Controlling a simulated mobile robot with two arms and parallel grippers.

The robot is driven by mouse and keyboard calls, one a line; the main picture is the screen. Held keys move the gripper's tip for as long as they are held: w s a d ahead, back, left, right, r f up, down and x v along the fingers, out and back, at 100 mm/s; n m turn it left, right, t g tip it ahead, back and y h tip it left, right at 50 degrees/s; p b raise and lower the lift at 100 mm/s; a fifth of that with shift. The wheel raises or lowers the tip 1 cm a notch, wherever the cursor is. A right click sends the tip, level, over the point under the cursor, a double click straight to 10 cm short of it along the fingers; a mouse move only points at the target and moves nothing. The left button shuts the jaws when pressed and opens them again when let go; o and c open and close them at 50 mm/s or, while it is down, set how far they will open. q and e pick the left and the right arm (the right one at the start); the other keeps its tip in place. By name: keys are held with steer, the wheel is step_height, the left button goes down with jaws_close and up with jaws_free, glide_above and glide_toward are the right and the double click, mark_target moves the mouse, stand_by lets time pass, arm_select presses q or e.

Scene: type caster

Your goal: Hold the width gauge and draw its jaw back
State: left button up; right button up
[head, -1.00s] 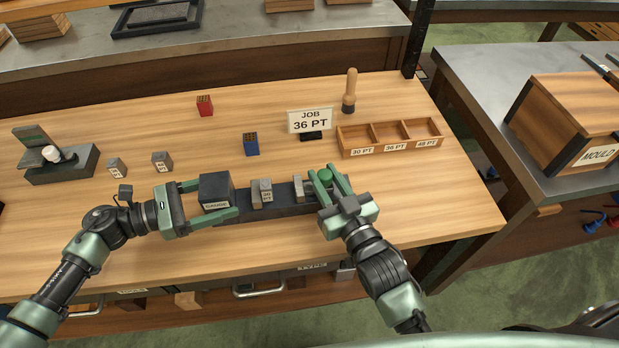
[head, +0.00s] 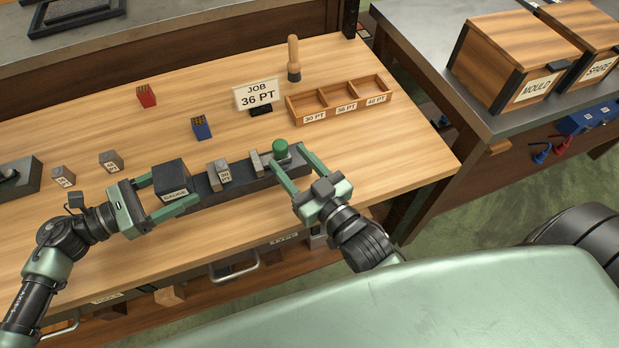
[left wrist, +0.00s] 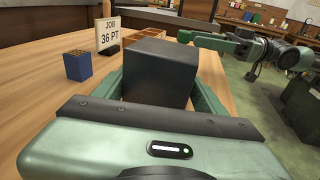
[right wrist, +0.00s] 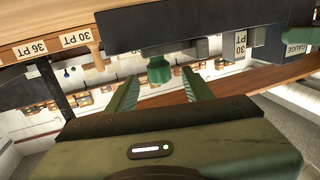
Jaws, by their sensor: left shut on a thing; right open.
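The width gauge is a long dark bar (head: 240,178) on the bench, with a black block marked GAUGE (head: 172,178) at its left end. My left gripper (head: 174,191) is shut on that block, which fills the space between its fingers in the left wrist view (left wrist: 160,72). A grey type block marked 30 PT (head: 220,172) stands on the bar. The slim grey jaw (head: 256,163) stands right of it, with a gap between them. A green knob (head: 281,149) is at the right end. My right gripper (head: 289,160) is open, its fingertips near either side of the knob (right wrist: 158,70).
A JOB 36 PT sign (head: 257,96) stands behind the gauge. A three-part wooden tray (head: 340,104), a wooden-handled tool (head: 293,60), and blue (head: 201,128) and red (head: 147,96) blocks are farther back. Two small grey blocks (head: 110,161) stand left. Bench front right is clear.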

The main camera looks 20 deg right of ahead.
steer(key=v, duration=0.8)
steer(key=shift+w, duration=0.1)
stand_by(0.3)
arm_select(q)
steer(key=o, duration=1.5)
steer(key=v, duration=1.2)
steer(key=shift+s, duration=0.1)
